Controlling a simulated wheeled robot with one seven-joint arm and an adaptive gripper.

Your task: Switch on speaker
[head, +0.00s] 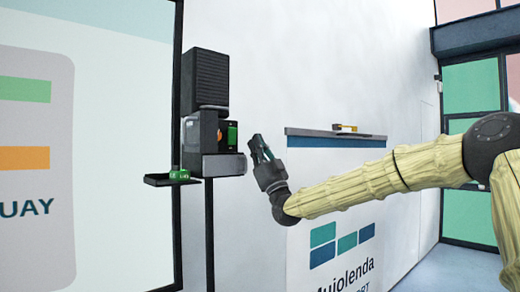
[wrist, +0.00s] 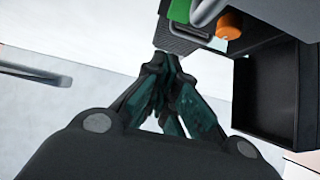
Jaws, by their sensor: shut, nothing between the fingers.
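The likely speaker is a black ribbed box (head: 209,78) on the wall fixture, left of centre in the head view. Below it is a grey and black unit (head: 224,165) with a green panel (head: 232,134) on its right side. An orange part shows in the wrist view (wrist: 229,24), near a green part (wrist: 178,10) at the top. I cannot tell which part is the switch. My gripper (head: 257,142) is shut and empty, pointing up and left, just right of the unit. Its fingers also show in the wrist view (wrist: 160,75), apparently apart from the unit.
A small black tray (head: 158,181) with a green item (head: 180,174) juts out at the unit's lower left. A dark open box (wrist: 262,95) is right of my fingers.

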